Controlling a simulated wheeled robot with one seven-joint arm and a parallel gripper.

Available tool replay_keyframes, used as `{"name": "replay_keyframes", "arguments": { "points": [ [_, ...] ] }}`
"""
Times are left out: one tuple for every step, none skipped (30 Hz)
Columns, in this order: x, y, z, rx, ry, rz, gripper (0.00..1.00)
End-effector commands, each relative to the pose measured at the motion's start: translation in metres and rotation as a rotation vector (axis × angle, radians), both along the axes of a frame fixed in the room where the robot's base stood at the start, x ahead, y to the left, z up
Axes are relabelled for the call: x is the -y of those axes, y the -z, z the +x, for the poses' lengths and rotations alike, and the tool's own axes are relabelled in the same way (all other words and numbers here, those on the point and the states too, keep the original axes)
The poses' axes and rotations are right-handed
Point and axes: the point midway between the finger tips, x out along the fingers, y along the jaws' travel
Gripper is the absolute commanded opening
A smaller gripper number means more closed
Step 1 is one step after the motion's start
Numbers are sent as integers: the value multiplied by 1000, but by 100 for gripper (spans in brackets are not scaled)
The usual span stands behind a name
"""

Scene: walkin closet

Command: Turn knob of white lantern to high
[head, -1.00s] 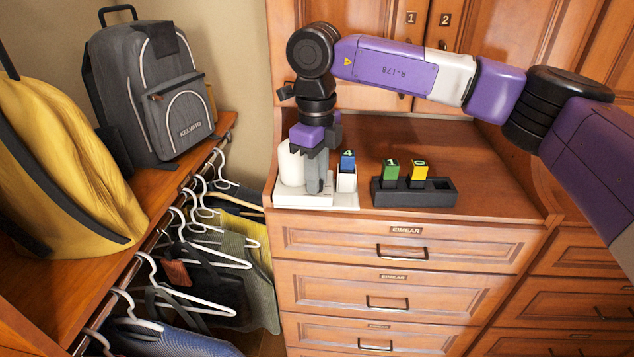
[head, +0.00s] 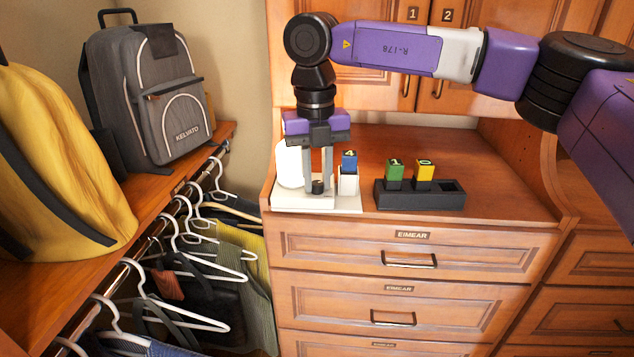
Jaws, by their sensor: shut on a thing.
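The white lantern (head: 289,168) stands at the left front of the dresser top, on a flat white base (head: 290,203). A small dark knob (head: 318,187) rises from this base, to the right of the lantern's rounded white body. My gripper (head: 318,188) points straight down over the base, with one grey finger on each side of the knob. It is shut on the knob. The knob's markings and setting are too small to read.
A small white holder (head: 348,184) with a blue block (head: 349,160) stands close to the right of my gripper. A dark tray (head: 420,199) holds a green block (head: 395,170) and a yellow block (head: 424,170). The dresser top behind is clear. Backpacks (head: 170,100) sit on the left shelf.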

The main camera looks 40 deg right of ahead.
Motion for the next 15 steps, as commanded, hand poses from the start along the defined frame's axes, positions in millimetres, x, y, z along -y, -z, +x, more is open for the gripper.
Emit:
{"name": "replay_keyframes", "arguments": {
  "points": [
    [0,1,0,1,22,-2,0],
    [0,1,0,1,34,-2,0],
    [0,1,0,0,49,-1,0],
    [0,1,0,1,58,-1,0],
    [0,1,0,1,66,-1,0],
    [0,0,0,0,77,0,0],
    [0,0,0,1,83,0,0],
    [0,0,0,1,88,0,0],
    [0,0,0,1,93,0,0],
    [0,0,0,1,97,0,0],
    [0,0,0,1,100,0,0],
    [0,0,0,0,103,0,0],
    [0,0,0,0,105,0,0],
    [0,0,0,0,106,0,0],
    [0,0,0,0,106,0,0]
  ]
}}
